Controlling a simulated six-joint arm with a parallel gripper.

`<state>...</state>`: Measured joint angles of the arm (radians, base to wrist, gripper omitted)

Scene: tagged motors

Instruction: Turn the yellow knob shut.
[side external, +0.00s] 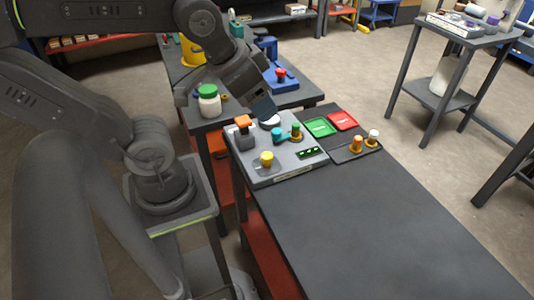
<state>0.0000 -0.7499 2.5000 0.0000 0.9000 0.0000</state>
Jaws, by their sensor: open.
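The yellow knob (266,158) stands on the front left part of a light grey panel (286,174). The panel lies on the dark workbench. Its turn position is too small to tell. My gripper (265,112) is above and behind the far edge of the panel, farther back than the yellow knob and apart from it. It is open, though its fingers are small and dark here. I see nothing held in it.
The near bench is clear.

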